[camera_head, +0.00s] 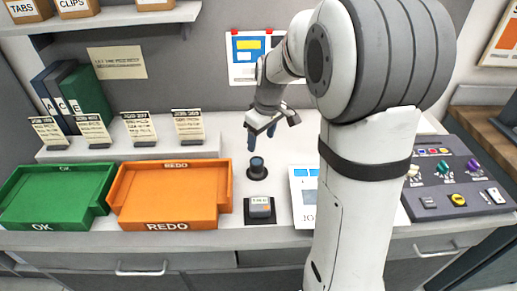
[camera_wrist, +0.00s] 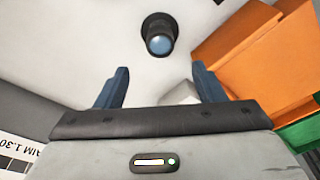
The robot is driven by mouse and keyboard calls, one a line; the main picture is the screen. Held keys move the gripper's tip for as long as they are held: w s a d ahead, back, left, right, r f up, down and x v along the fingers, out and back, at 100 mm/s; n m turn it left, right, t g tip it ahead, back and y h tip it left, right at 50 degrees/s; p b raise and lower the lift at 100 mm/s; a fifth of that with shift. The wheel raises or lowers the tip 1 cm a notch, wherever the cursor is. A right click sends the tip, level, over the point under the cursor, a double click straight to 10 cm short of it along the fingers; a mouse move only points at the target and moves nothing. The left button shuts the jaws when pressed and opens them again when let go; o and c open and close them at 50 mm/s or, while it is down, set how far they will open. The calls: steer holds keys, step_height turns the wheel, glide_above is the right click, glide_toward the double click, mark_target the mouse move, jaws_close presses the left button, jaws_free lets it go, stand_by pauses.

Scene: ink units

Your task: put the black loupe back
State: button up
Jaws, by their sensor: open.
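The black loupe (camera_head: 257,165) is a short dark cylinder with a bluish glass top. It stands upright on the pale worktop, at or on a round black spot, right of the orange tray. In the wrist view the loupe (camera_wrist: 159,40) shows beyond the fingertips, with a dark round shape around it. I cannot tell whether that shape is its own base or a separate mat. My gripper (camera_head: 261,138) is above and behind the loupe, its blue fingers pointing down. In the wrist view my gripper (camera_wrist: 160,70) is open and empty, apart from the loupe.
An orange REDO tray (camera_head: 168,225) and a green OK tray (camera_head: 52,226) stand left. A small grey block (camera_head: 260,205) sits on a black square in front. A printed sheet (camera_head: 304,186) and a control panel (camera_head: 455,180) lie right. Card holders (camera_head: 189,127) line a low ledge behind.

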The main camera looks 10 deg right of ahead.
steer(key=s+r+m, duration=0.2)
steer(key=s+m, duration=0.1)
steer(key=s, duration=0.8)
steer(key=s+a+r+m+t+h, duration=0.1)
steer(key=s+r+m, duration=0.1)
steer(key=s, duration=0.9)
steer(key=shift+s+r+m+t, duration=0.2)
steer(key=shift+s+m+t, duration=0.1)
steer(key=shift+m, duration=0.6)
steer(key=shift+a, duration=0.1)
steer(key=shift+c, duration=0.3)
